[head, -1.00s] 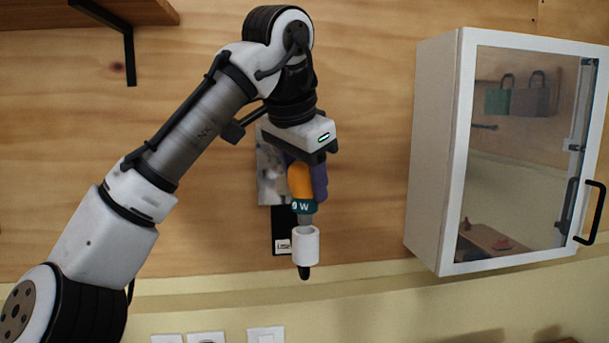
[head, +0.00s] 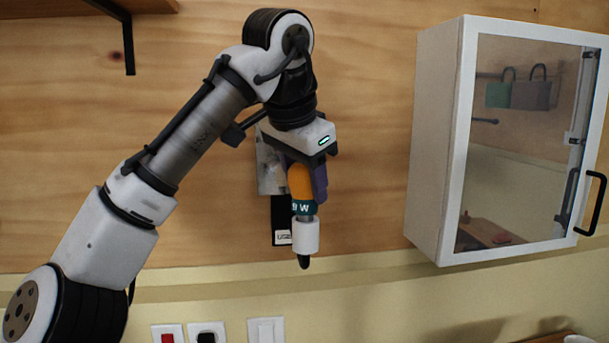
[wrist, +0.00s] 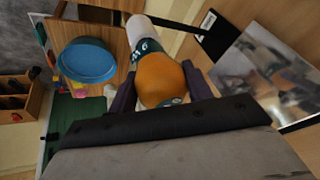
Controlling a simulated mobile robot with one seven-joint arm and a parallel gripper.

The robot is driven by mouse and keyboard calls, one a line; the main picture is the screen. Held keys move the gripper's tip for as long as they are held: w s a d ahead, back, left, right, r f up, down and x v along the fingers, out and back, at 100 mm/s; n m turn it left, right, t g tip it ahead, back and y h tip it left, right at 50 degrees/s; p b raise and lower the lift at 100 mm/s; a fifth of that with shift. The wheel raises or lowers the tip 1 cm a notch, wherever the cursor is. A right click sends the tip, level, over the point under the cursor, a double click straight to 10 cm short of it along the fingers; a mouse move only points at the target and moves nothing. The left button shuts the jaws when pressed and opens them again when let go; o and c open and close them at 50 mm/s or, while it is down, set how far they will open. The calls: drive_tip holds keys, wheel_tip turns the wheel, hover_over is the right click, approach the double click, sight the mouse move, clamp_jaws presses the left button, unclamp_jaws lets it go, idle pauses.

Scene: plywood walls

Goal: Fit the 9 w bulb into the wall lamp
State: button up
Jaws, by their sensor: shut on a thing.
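The 9 W bulb (head: 301,182) has an orange globe, a teal band with lettering and a grey metal base. My gripper (head: 306,178) is shut on its globe, one dark purple finger on each side. The bulb is upright, base down, over the wall lamp's white socket (head: 306,237). The base meets the socket's rim; its lower end is hidden, so how deep it sits cannot be told. The socket has a black lower tip. In the wrist view the bulb (wrist: 160,80) lies between my fingers, with the white socket (wrist: 138,30) beyond its band.
A black labelled plate (head: 281,222) and a shiny grey panel (head: 268,165) are on the plywood behind. A white glass-fronted cabinet (head: 437,140) hangs at the right. Switches (head: 266,330) sit below. The wrist view shows a blue bowl (wrist: 86,62).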

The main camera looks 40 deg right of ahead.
drive_tip(key=shift+f, duration=0.55)
drive_tip(key=o, duration=1)
drive_tip(key=shift+o, duration=0.2)
drive_tip(key=v, duration=0.7)
drive_tip(key=shift+a+r+b, duration=0.1)
drive_tip(key=shift+r+b, duration=0.1)
drive_tip(key=shift+b, duration=0.15)
